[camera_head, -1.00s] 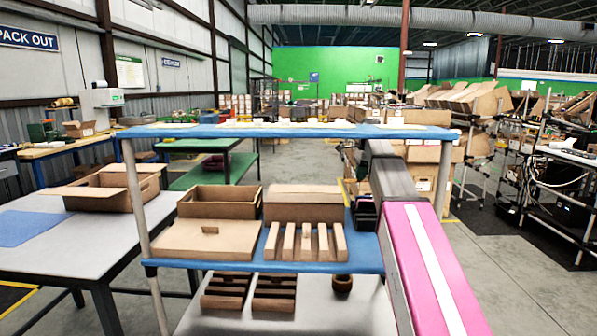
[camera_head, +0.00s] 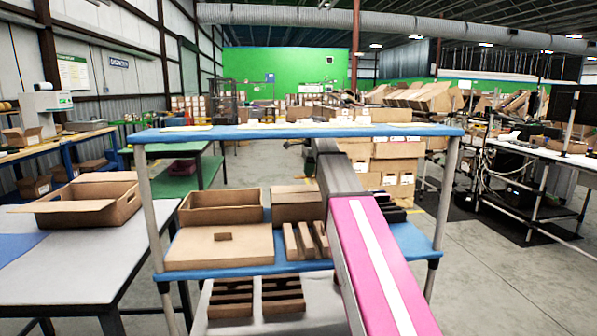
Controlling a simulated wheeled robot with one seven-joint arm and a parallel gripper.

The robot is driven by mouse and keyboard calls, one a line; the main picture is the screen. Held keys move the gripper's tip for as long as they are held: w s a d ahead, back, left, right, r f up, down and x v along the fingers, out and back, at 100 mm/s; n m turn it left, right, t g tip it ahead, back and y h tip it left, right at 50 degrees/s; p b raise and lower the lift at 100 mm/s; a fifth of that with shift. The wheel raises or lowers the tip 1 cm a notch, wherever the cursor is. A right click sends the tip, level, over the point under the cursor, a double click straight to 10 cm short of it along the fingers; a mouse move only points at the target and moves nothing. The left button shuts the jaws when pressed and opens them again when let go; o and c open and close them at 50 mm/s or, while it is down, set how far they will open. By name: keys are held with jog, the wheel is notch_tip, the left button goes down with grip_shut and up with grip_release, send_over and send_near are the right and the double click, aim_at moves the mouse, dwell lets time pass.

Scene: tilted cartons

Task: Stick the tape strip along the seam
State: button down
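I cannot make out a tape strip or a seam in this view. A flat closed carton (camera_head: 218,247) with a small raised piece on top lies on the blue middle shelf (camera_head: 415,240). An open carton (camera_head: 222,207) stands behind it. Another box (camera_head: 296,205) stands to its right, behind several upright brown pieces (camera_head: 291,241). A large open carton (camera_head: 92,207) with spread flaps sits on the left table. My pink and grey arm reaches forward across the shelf unit and hides part of its right half. My gripper cannot be seen.
The blue top shelf (camera_head: 440,131) carries thin pale items. Black items (camera_head: 390,207) sit right of my arm. The grey left table (camera_head: 90,265) stands close by. Open floor (camera_head: 500,290) lies to the right.

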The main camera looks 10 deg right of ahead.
jog(key=shift+f, duration=3.3)
jog(key=shift+f, duration=0.3)
jog(key=c, duration=1.3)
grip_release()
